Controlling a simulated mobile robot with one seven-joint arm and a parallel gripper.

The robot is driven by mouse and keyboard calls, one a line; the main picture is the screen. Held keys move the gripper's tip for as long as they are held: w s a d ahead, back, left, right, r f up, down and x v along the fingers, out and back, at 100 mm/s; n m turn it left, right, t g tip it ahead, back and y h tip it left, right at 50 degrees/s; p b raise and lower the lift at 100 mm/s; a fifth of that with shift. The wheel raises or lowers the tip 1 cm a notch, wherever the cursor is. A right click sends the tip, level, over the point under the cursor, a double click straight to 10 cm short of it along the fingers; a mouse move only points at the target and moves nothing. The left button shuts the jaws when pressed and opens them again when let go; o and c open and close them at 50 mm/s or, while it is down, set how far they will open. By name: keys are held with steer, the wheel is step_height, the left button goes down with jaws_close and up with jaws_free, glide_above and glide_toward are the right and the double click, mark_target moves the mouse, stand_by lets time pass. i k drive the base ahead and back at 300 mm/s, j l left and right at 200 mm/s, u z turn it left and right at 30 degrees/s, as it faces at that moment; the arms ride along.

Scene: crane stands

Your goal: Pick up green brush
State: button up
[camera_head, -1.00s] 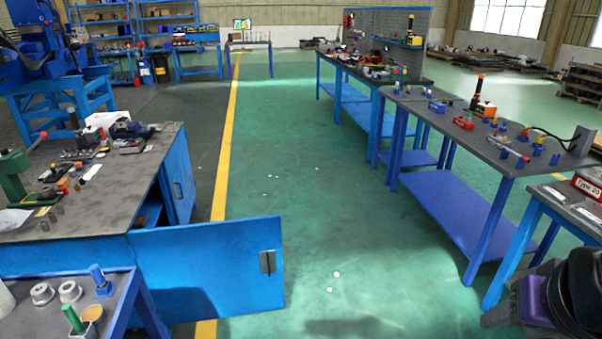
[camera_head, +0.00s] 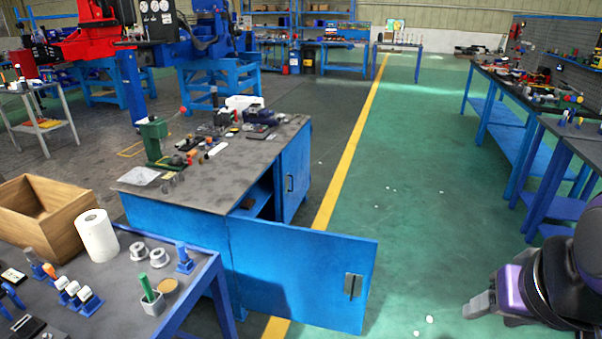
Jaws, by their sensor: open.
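A green upright handle (camera_head: 146,287), which looks like the green brush, stands in a small grey cup (camera_head: 153,304) on the near-left table (camera_head: 187,301). Its lower end is hidden in the cup. My gripper (camera_head: 479,304) is at the lower right, at the end of my purple and black arm. It is over the green floor, far to the right of the brush and touching nothing. It is open, with its fingers seen small and partly from behind.
Around the cup are a brown round pot (camera_head: 168,287), metal rings (camera_head: 159,258), a blue-handled tool (camera_head: 184,258), a paper roll (camera_head: 97,236) and a wooden box (camera_head: 48,225). A blue cabinet's open door (camera_head: 300,272) juts into the aisle.

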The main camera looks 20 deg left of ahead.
mark_target(148, 288)
steer(key=i+u, duration=0.15)
steer(key=u, duration=0.25)
steer(key=i+u, duration=0.2)
steer(key=u, duration=0.2)
steer(key=i+u, duration=0.15)
steer(key=u, duration=0.25)
